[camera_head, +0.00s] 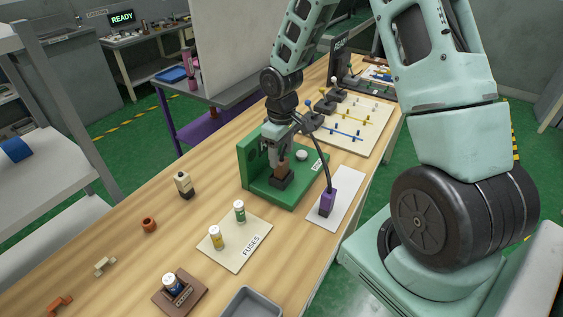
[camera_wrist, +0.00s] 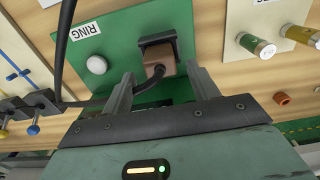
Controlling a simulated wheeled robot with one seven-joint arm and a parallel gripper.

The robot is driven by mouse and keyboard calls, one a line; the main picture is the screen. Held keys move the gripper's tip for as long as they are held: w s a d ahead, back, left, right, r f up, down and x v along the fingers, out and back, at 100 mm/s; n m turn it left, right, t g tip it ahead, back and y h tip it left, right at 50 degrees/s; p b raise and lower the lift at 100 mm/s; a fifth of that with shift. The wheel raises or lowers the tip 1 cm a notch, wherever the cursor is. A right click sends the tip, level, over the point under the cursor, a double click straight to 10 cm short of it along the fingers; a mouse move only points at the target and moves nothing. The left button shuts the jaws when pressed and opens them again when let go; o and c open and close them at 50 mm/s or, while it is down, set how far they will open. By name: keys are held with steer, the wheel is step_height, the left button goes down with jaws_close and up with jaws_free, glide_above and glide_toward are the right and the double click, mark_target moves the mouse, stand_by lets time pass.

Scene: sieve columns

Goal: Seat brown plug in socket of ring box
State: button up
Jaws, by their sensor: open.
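The green ring box (camera_head: 262,190) stands on the wooden table, with a black socket (camera_head: 281,181) on its base. The brown plug (camera_head: 283,167) stands upright at the socket's mouth. In the wrist view, the brown plug (camera_wrist: 163,68) meets the black socket (camera_wrist: 158,46), and a black cable curves from it to the left. How deep it sits cannot be told. My gripper (camera_head: 284,151) is just above the plug. In the wrist view, my gripper (camera_wrist: 160,82) has its fingers spread, one on each side of the plug, with gaps.
The fuse board (camera_head: 237,258) is in front, and a beige-and-black piece (camera_head: 184,184) stands left. A pegged board (camera_head: 350,130) lies behind. The table's left part has free room.

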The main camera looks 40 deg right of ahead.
step_height(320, 180, up, 7)
steer(key=s+a+r, duration=0.2)
steer(key=a+r, duration=0.1)
steer(key=a, duration=0.4)
steer(key=s+a+r+n, duration=0.1)
steer(key=s+a+r, duration=0.1)
steer(key=s+a, duration=0.6)
steer(key=s+a+r+n, duration=0.2)
steer(key=s+a, duration=0.7)
steer(key=s, duration=0.5)
steer(key=shift+s+a+r+n+y, duration=0.15)
steer(key=shift+a+r+n+y, duration=0.15)
steer(key=shift+r, duration=0.35)
